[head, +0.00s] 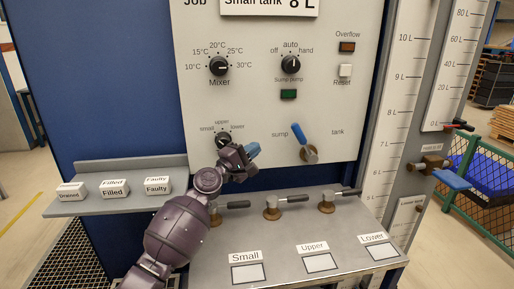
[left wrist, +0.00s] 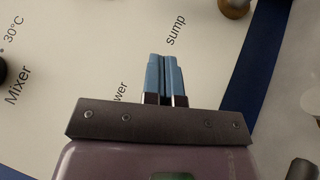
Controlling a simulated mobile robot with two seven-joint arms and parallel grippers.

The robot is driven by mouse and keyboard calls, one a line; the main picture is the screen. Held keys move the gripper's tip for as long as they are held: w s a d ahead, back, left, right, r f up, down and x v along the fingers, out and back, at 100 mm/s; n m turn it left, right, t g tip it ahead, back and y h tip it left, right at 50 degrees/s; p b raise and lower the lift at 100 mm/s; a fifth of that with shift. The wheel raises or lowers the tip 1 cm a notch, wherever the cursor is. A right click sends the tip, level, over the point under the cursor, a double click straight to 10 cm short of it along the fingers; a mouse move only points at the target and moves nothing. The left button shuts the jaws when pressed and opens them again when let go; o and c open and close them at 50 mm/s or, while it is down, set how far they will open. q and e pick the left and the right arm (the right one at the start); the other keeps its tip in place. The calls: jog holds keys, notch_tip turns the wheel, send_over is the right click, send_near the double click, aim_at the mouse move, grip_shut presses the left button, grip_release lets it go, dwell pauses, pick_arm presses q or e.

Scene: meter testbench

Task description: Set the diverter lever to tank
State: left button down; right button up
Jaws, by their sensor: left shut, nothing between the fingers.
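The diverter lever (head: 296,133) has a blue handle on a brass pivot, low on the right of the white panel. It stands between the "sump" and "tank" labels, and its handle points up and tilts left, to the sump side. My left gripper (head: 253,150) is in front of the panel, left of the lever and below the "sump" label, apart from the lever. Its blue fingers (left wrist: 165,78) are together and empty in the left wrist view. A brass part (left wrist: 235,6) at the top edge there looks like the lever's pivot; the blue handle is not visible there. My right gripper is not in view.
The small/upper/lower selector knob (head: 223,139) is just behind my left wrist. Several brass valves with grey handles (head: 272,207) stand on the bench below. A shelf (head: 118,203) with label blocks is at left. Open space lies in front of the lever.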

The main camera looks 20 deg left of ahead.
aim_at(304, 143)
pick_arm(q)
jog(key=x, duration=0.7)
jog(key=shift+w, duration=0.15)
jog(key=d, duration=0.1)
jog(key=w+d+r, duration=0.1)
jog(key=shift+w+d+r, duration=0.2)
jog(key=shift+d+r, duration=0.05)
jog(key=shift+d, duration=0.15)
jog(key=shift+w+d+p, duration=0.15)
jog(key=shift+d+p, duration=0.2)
jog(key=shift+d, duration=0.05)
jog(key=shift+w, duration=0.1)
jog(key=shift+d+r, duration=0.1)
